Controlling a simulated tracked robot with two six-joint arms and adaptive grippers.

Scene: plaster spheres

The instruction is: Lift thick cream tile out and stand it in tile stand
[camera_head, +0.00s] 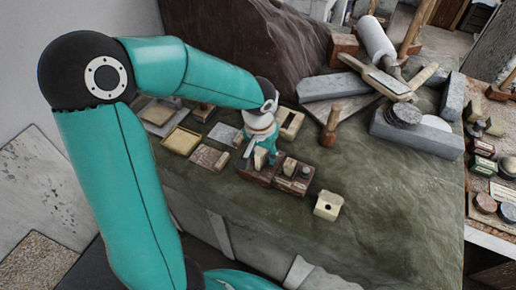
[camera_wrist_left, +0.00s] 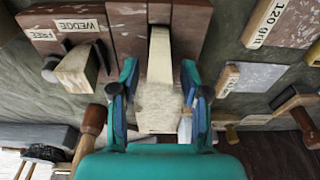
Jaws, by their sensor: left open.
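The thick cream tile (camera_wrist_left: 159,70) stands on edge in a reddish-brown block (camera_wrist_left: 128,32) in the left wrist view. Its pale edge also shows in the head view (camera_head: 260,158), partly behind my gripper. My left gripper (camera_wrist_left: 160,106) is open, one finger on each side of the tile, with a visible gap on both sides. In the head view my left gripper (camera_head: 266,150) points down over the brown block. My right gripper is not in view.
Flat trays and tiles (camera_head: 182,140) lie left of the gripper. A wooden mallet (camera_head: 331,125) and grey stone bars (camera_head: 415,133) lie behind. The green surface (camera_head: 390,220) at front right is clear.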

